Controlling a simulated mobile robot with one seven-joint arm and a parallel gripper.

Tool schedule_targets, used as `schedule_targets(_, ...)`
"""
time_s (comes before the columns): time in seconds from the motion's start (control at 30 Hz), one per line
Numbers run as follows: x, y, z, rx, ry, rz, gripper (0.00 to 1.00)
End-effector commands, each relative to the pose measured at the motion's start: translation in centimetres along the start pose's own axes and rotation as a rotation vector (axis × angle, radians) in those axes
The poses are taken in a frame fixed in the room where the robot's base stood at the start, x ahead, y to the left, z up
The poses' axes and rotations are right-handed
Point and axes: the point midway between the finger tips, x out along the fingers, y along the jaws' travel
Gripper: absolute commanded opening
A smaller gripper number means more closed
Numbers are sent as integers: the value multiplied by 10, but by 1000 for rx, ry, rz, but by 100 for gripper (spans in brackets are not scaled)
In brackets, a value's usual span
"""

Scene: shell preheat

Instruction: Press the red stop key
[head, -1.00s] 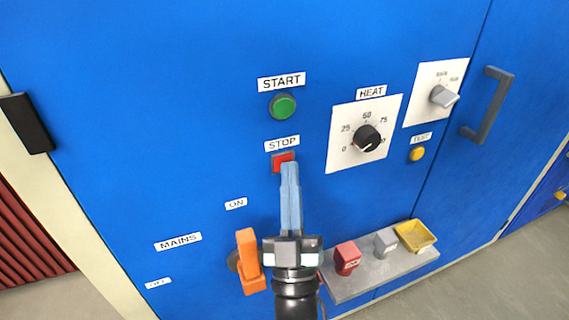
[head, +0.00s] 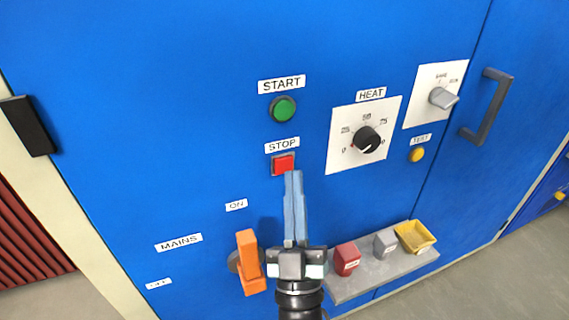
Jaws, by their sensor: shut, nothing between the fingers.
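The red stop key (head: 283,162) is a small square button on the blue panel, under the label STOP. Its red face now shows almost fully. My gripper (head: 293,174) is shut and empty, with its blue fingers pointing up the panel. In the picture the fingertips are just below and slightly right of the red key. A small strip of the key's surround shows beside the tips, and they look apart from the red face.
A green start button (head: 283,108) sits above. A heat dial (head: 366,140) and a yellow test button (head: 417,155) are at right. An orange mains handle (head: 249,262) is close left of my gripper. A grey shelf (head: 375,272) with small blocks and a yellow tray (head: 415,237) is at lower right.

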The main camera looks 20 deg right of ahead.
Motion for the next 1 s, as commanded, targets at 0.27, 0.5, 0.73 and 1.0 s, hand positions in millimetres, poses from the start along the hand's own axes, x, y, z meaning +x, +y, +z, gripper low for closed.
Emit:
schedule_targets(0.27, -15, 12, -12, 0, -2, 1, 0)
schedule_targets(0.5, -31, 23, -23, 1, -1, 1, 0)
schedule_targets(0.73, -35, 25, -26, 0, 1, 0, 0)
schedule_targets(1.0, -35, 25, -25, 0, 0, 0, 0)
